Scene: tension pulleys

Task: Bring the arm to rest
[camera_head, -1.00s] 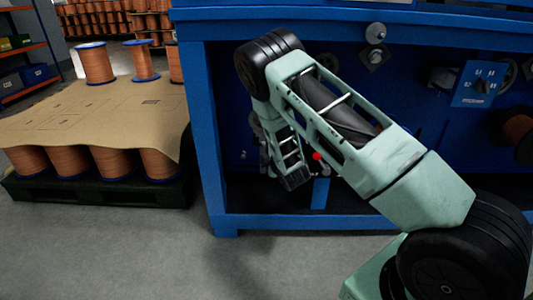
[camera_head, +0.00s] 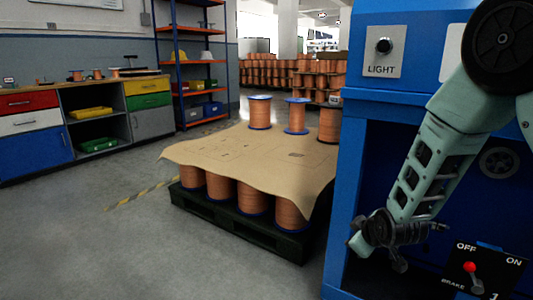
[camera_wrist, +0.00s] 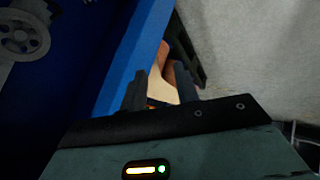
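My gripper (camera_wrist: 161,82) shows in the wrist view with its two dark fingers apart and nothing visible held between them. In the head view my arm hangs down at the right, in front of the blue machine (camera_head: 364,92). Its wrist end is low, beside the machine's left front post, and the fingers are hard to make out there. The brake panel (camera_head: 487,275), with a red-knobbed lever (camera_head: 471,268) and OFF and ON marks, is right of and below the wrist. I cannot tell whether any arm part touches the machine.
A dark pallet (camera_head: 222,218) of copper spools under a cardboard sheet (camera_head: 235,160) stands left of the machine. A workbench (camera_head: 130,122) and a shelf rack (camera_head: 178,70) are farther left. The grey floor at the front left is clear.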

